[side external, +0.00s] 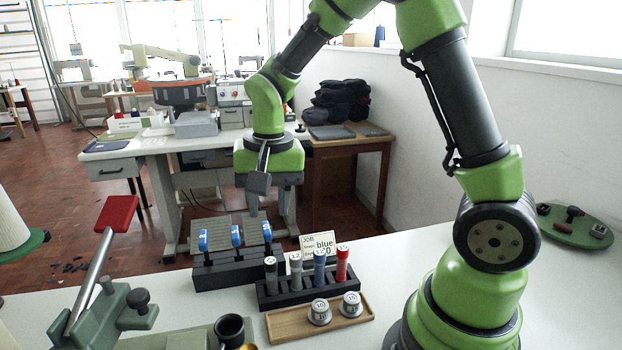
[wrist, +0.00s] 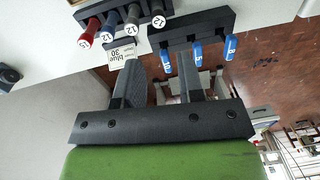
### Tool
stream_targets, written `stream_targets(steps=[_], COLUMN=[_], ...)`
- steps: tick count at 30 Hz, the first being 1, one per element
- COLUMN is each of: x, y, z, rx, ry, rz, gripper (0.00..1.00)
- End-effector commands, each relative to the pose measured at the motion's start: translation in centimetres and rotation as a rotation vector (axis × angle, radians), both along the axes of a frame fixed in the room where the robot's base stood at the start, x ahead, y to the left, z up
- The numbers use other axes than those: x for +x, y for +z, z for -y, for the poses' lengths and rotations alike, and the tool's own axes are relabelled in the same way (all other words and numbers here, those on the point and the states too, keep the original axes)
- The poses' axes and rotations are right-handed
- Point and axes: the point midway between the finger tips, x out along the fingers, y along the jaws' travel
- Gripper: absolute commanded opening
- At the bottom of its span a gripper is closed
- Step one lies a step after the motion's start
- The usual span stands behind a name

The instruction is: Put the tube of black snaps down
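The tube of black snaps appears to be the darkest tube (side external: 270,272), upright in the left end of a black rack (side external: 310,294). In the wrist view the dark tube (wrist: 158,14) stands at the end of the row. Beside it in the rack are a grey tube (side external: 296,268), a blue tube (side external: 320,265) and a red tube (side external: 342,264). My gripper (side external: 270,212) hangs above and behind the racks, pointing down. In the wrist view my gripper (wrist: 160,62) has its fingers apart with nothing between them, clear of the tubes.
A second black holder (side external: 225,277) with blue-topped pieces (side external: 236,237) stands behind and left. A job card (side external: 318,244) reads blue. A wooden tray (side external: 292,327) with two round silver pieces (side external: 319,312) lies in front. A red-handled press (side external: 117,212) stands left. White table is clear right of the rack.

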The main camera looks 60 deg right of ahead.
Motion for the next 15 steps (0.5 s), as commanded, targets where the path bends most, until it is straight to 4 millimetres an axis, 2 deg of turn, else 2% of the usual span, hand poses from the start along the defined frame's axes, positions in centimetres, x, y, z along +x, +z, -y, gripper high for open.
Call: stream_targets(steps=[1,6,10,15], x=[-0.7,-4.6,-8.4,-12.5], y=[1.8,7.4,10.3,11.9], z=[-0.3,-1.4,-2.3,-3.1], rx=[0.005,0.02,0.019,0.007], ry=[0.028,0.161,0.268,0.387], rz=[0.047,0.216,0.35,0.499], gripper=[0.35,0.35,0.35,0.35])
